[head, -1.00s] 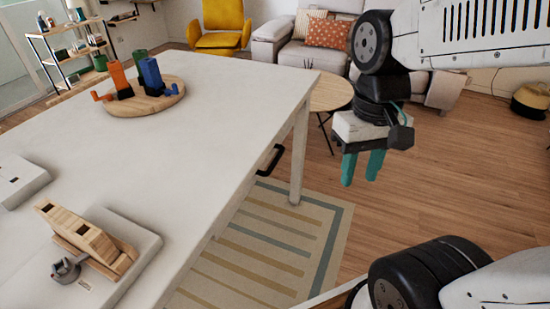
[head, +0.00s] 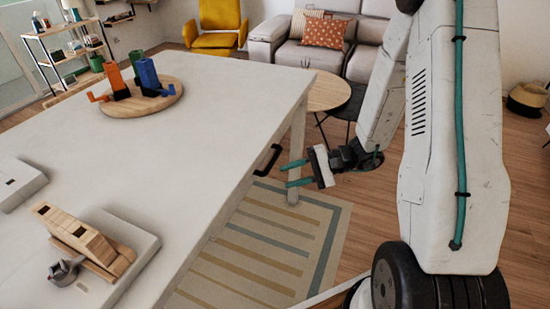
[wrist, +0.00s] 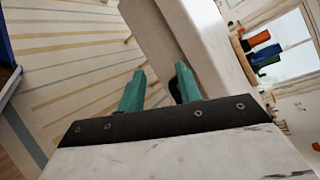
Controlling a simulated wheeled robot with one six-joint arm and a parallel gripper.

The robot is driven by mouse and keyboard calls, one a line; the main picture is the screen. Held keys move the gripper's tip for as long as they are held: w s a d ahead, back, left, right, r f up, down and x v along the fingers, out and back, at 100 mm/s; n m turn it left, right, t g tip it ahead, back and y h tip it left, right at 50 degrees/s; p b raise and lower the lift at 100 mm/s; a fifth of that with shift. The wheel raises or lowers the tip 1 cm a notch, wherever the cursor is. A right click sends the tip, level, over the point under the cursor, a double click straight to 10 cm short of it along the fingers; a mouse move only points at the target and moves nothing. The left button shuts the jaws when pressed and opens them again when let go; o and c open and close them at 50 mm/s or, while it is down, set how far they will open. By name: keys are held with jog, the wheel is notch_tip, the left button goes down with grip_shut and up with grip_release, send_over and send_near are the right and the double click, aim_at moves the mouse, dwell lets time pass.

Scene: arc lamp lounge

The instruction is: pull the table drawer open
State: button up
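The white table (head: 215,95) fills the left and middle of the head view. A black drawer handle (head: 268,160) sticks out from its right side below the top; the drawer front itself is mostly hidden by the table top. My gripper (head: 288,174) is to the right of the handle, with its two teal fingers pointing left toward it. The fingers are apart and nothing shows between them. In the wrist view my gripper (wrist: 160,90) faces the white table side (wrist: 165,35), and the dark handle (wrist: 186,82) shows by the right finger, partly hidden by it.
A round wooden board (head: 140,104) with orange and blue holders stands on the table. A wooden piece (head: 80,236) on a light slab is at the near left. A table leg (head: 298,135) stands close behind my gripper. A striped rug (head: 270,240) covers the floor below.

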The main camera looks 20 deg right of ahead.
jog(key=w+d+f+m+t+h, duration=0.1)
jog(key=w+d+f+t, duration=0.2)
jog(key=w+f+t, duration=0.15)
jog(key=n+t+h, duration=0.1)
jog(key=t+h, duration=0.1)
jog(key=t, duration=0.1)
send_near(275, 156)
jog(key=w+a+f, duration=0.1)
jog(key=w+a, duration=0.1)
jog(key=shift+g, duration=0.25)
jog(key=x, duration=0.7)
jog(key=shift+w+f, duration=0.1)
jog(key=shift+w, duration=0.15)
jog(key=shift+d, duration=0.1)
grip_shut()
